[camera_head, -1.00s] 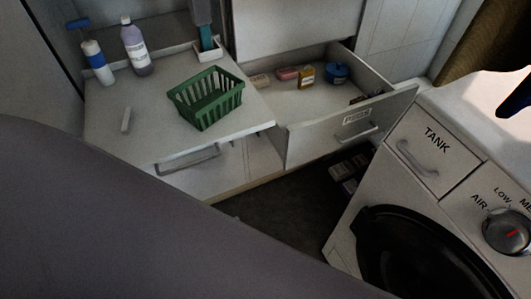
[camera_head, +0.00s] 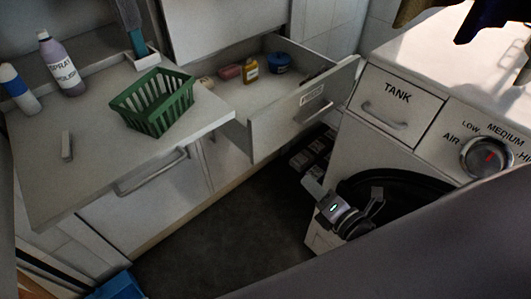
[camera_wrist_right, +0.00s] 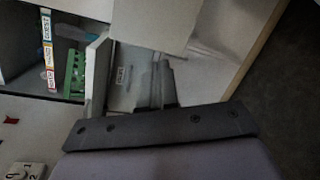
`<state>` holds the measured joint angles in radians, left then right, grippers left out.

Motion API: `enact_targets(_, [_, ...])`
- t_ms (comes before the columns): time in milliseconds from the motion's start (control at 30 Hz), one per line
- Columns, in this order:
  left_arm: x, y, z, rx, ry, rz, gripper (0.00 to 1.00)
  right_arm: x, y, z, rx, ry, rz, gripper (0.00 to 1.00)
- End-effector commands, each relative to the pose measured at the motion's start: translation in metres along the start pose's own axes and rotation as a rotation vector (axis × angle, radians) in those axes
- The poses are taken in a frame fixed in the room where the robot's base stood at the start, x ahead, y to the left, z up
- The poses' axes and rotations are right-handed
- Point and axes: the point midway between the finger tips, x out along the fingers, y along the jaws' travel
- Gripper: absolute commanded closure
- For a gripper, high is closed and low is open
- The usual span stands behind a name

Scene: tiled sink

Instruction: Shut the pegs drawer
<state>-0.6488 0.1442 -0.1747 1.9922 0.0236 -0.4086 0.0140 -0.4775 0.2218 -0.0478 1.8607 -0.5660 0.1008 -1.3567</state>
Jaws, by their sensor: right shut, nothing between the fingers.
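The open drawer (camera_head: 277,128) juts out beneath the upper cabinet in the head view. Its front bears a small label (camera_head: 311,95), too blurred to read surely, above a bar handle. Inside it I see a pink item, a yellow bottle and a blue round tub. My right gripper (camera_head: 314,188) is below and to the right of the drawer front, in front of the washing machine, apart from the drawer. In the right wrist view its fingers (camera_wrist_right: 163,85) are together and empty, in front of a pale panel with a small label (camera_wrist_right: 122,76). My left gripper is out of view.
The washing machine (camera_head: 322,228) stands on the right, close to the drawer front.

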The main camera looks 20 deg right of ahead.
Motion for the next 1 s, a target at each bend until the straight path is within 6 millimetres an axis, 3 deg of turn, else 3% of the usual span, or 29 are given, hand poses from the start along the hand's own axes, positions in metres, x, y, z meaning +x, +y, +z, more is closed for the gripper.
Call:
enact_targets(100, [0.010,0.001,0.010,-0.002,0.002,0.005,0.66,0.011,-0.003,0.002,-0.395,-0.002,0.085,1.00])
enact_targets(200, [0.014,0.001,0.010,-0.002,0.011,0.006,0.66,0.016,-0.001,0.003,-0.668,-0.008,0.142,1.00])
enact_targets(400, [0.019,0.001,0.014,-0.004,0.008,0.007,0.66,0.022,0.001,0.003,-0.995,-0.023,0.209,1.00])
enact_targets(667, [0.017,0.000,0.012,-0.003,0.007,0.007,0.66,0.036,0.006,0.003,-1.065,-0.029,0.224,1.00])
enact_targets(1000, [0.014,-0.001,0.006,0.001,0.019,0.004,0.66,0.089,0.017,-0.001,-1.062,-0.029,0.223,1.00])
